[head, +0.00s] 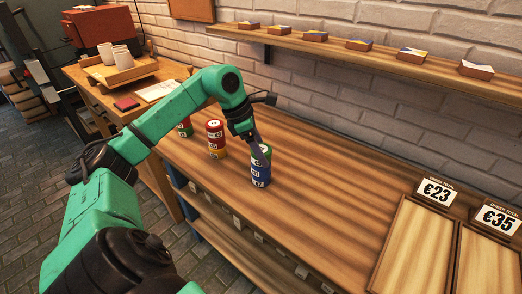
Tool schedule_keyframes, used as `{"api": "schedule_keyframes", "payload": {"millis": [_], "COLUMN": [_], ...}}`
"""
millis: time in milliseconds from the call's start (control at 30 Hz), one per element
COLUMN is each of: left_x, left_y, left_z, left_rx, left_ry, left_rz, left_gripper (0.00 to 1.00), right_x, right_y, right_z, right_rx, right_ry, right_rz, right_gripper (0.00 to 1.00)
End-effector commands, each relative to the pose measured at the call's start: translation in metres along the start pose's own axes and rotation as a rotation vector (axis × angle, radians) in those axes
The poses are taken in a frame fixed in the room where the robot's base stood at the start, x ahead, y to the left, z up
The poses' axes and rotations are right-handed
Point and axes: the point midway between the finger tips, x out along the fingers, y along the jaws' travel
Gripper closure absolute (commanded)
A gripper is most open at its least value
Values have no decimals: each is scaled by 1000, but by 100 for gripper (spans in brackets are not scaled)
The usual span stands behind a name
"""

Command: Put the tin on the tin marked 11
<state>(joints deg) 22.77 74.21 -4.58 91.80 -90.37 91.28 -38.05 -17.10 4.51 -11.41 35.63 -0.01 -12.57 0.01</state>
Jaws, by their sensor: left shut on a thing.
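A blue tin (261,178) with a white label is under the green one on the wooden counter. The green tin appears to be right above the blue one; I cannot tell whether they touch. The numbers on the labels are too small to read surely. My right gripper is not in view.
Farther left, more tins (185,129) are partly hidden by my arm. Two wooden trays with price signs (437,192) lie at the right. The counter (330,190) between is clear.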

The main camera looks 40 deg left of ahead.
Motion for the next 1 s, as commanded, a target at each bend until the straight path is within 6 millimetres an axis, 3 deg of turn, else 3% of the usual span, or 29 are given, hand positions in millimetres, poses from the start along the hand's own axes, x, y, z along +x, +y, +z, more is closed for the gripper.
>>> {"api": "schedule_keyframes", "payload": {"millis": [33, 100, 433, 800, 1000], "left_x": [1, 0, -11, -107, -124], "left_y": [0, 0, 1, 1, 0], "left_z": [0, 0, 1, 3, 1], "left_rx": [0, 0, 0, -2, 0], "left_ry": [0, 0, 0, -1, -1], "left_rz": [0, 0, 3, 4, 1], "left_gripper": [17, 0, 0, 0, 0], "right_x": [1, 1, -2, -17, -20], "right_y": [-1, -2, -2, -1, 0], "right_z": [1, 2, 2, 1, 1], "right_rx": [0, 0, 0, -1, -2], "right_ry": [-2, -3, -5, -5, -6], "right_rz": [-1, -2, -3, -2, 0], "right_gripper": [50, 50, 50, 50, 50]}}
